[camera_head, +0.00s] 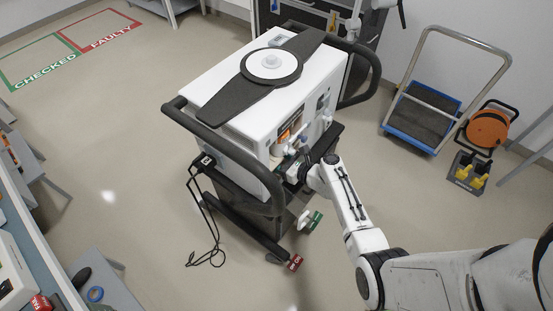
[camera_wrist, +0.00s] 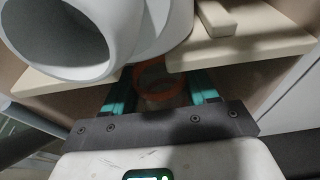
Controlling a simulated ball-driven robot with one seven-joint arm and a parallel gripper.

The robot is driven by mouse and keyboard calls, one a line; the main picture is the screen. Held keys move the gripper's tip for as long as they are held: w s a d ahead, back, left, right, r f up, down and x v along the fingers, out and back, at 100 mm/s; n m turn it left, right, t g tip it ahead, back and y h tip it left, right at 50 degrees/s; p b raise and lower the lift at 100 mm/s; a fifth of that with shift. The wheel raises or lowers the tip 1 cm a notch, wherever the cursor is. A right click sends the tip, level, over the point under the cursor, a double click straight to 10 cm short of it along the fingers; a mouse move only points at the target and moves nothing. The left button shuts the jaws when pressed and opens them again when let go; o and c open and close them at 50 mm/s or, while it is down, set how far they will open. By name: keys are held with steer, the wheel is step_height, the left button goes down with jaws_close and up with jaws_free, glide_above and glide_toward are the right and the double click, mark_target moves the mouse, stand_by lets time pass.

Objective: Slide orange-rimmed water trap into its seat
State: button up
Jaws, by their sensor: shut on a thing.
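The orange-rimmed water trap (camera_wrist: 153,76) is between the teal fingers of my gripper (camera_wrist: 162,92) in the wrist view. Its orange rim shows, with a paler body below in shadow. My gripper is shut on it. The trap is at a gap between two beige ledges (camera_wrist: 240,45); whether it touches the seat, I cannot tell. In the head view my gripper (camera_head: 294,174) is at the front of the white ventilator (camera_head: 225,120), low by its ports. The trap cannot be made out there, and the seat is hidden.
A large grey-white tube-like part (camera_wrist: 70,40) hangs close above the fingers in the wrist view. The ventilator has dark handle bars (camera_head: 235,150) and a hanging black cable (camera_head: 205,225). A blue trolley (camera_head: 425,112) and an orange cable reel (camera_head: 488,128) stand right.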

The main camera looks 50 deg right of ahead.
steer(key=shift+s+a+f, duration=0.1)
steer(key=shift+f, duration=0.2)
steer(key=o, duration=1.3)
steer(key=shift+r, duration=0.1)
steer(key=p+v, duration=0.1)
steer(key=v, duration=0.9)
steer(key=shift+s+r, duration=0.15)
steer(key=shift+s, duration=0.2)
